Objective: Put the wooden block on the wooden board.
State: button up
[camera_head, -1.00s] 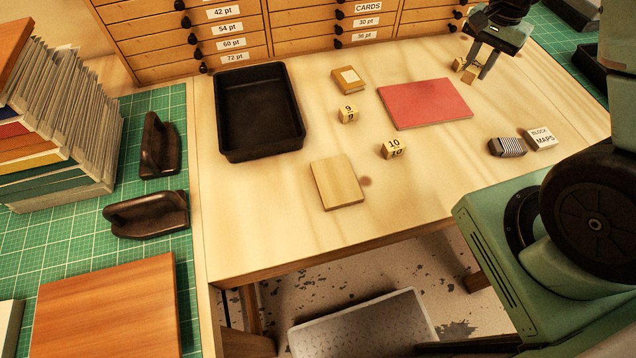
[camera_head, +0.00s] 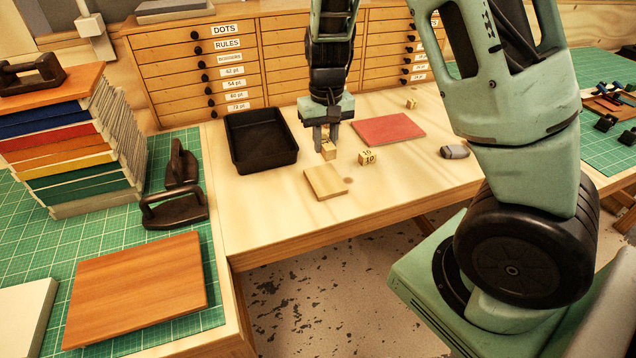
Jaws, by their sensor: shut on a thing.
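My gripper (camera_head: 328,148) is shut on a small wooden block (camera_head: 329,153), pointing down over the worktable. The block is just behind the far edge of a pale square wooden board (camera_head: 325,184); whether it touches the table I cannot tell. The pale board lies flat, with nothing on it. A larger reddish-brown wooden board (camera_head: 140,287) lies bare on the green mat at the front left.
A numbered block marked 10 (camera_head: 367,158) stands right of the gripper. A black tray (camera_head: 238,168) is to the left, a red pad (camera_head: 388,130) behind right. Another small block (camera_head: 411,103) stands farther back. A grey item (camera_head: 455,152) lies near my arm.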

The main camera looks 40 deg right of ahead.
aim_at(325, 179)
notch_tip(325, 179, down, 8)
jog(key=shift+f+p, duration=0.25)
jog(key=shift+p, duration=0.1)
jog(key=shift+d, duration=0.1)
jog(key=shift+f, duration=0.2)
jog(key=o, duration=1)
jog(key=shift+r, duration=0.15)
